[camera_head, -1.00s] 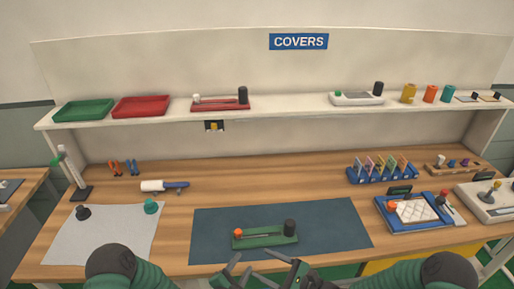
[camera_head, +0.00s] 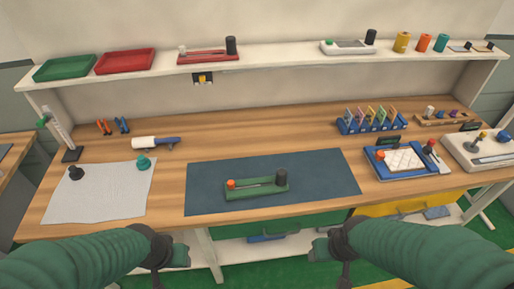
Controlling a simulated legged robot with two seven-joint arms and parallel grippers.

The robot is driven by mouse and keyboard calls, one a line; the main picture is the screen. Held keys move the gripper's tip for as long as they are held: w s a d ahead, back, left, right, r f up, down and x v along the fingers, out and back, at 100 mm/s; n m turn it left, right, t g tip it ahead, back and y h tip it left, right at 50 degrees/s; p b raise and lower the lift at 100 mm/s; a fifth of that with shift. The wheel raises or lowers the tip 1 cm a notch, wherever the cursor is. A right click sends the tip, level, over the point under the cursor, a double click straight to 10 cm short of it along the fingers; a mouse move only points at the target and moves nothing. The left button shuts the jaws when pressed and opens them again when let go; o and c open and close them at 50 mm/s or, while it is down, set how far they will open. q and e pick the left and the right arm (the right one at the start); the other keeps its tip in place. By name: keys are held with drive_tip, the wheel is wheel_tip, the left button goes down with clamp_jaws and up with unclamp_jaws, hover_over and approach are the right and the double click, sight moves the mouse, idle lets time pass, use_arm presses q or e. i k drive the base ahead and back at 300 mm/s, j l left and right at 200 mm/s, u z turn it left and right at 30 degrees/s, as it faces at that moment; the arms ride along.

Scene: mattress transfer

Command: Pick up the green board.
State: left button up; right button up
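The green board (camera_head: 257,190) lies on the dark blue mat (camera_head: 325,182) near the front of the workbench. An orange knob stands at its left end and a black cylinder at its right end. My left gripper (camera_head: 184,256) is in front of the bench edge, to the left of and nearer than the board. My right gripper (camera_head: 318,252) is in front of the edge, to the right of the board. Both grippers are apart from the board, and their fingers do not show clearly enough to tell open from shut.
A grey cloth (camera_head: 105,195) lies left of the mat. A blue tray (camera_head: 405,173) with a white pad stands to the right. A white and blue tool (camera_head: 156,142) lies behind. A shelf (camera_head: 280,62) with red and green trays spans the back. Bare wood lies behind the mat.

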sight(278, 184)
drive_tip(key=i+j, duration=0.3)
drive_tip(key=j, duration=0.15)
drive_tip(key=i+j, duration=0.25)
drive_tip(key=j, duration=0.2)
drive_tip(key=i+j, duration=0.3)
drive_tip(key=j, duration=0.15)
